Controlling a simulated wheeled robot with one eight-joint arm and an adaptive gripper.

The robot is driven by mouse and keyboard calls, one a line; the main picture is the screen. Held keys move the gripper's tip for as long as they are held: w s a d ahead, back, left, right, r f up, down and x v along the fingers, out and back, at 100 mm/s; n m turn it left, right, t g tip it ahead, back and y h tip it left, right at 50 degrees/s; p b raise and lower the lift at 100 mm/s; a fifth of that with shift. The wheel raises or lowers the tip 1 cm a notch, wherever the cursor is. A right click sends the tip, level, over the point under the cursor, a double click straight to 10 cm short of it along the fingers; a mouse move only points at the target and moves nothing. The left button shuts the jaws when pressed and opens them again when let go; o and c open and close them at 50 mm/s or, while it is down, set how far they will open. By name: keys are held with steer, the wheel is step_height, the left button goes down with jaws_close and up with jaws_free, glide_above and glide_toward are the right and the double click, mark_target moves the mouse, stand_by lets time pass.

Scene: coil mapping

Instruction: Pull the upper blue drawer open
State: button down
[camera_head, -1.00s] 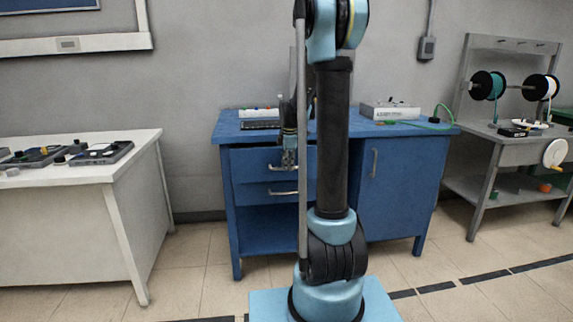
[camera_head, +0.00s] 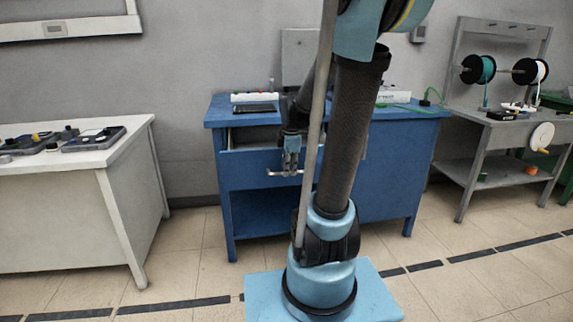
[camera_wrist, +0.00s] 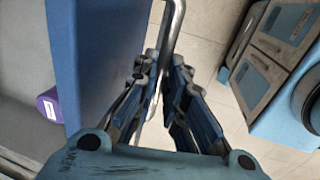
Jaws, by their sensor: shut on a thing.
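The upper blue drawer (camera_head: 243,163) stands pulled out from the blue cabinet (camera_head: 215,123); a strip of its inside shows below the bench top. My gripper (camera_head: 289,168) is at the drawer front, shut on the metal handle (camera_head: 275,173). In the wrist view the handle (camera_wrist: 172,28) passes between the fingers of my gripper (camera_wrist: 164,72), and the blue drawer front (camera_wrist: 95,55) is left of them. A purple object (camera_wrist: 49,104) shows behind that front, partly hidden. My arm hides the right part of the drawer in the head view.
A white table (camera_head: 90,165) with small devices stands left, a grey rack (camera_head: 480,135) with spools right. A power strip (camera_head: 254,97) and a white device (camera_head: 392,96) sit on the cabinet. The floor (camera_head: 190,265) between table and cabinet is clear.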

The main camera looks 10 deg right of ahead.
steer(key=shift+s, duration=1.5)
steer(key=c, duration=1.7)
jaws_free()
steer(key=shift+o, duration=0.2)
steer(key=shift+s+r, duration=0.1)
steer(key=shift+r, duration=0.05)
step_height(320, 180, up, 12)
steer(key=s, duration=0.2)
steer(key=shift+f, duration=0.25)
steer(key=shift+s, duration=0.1)
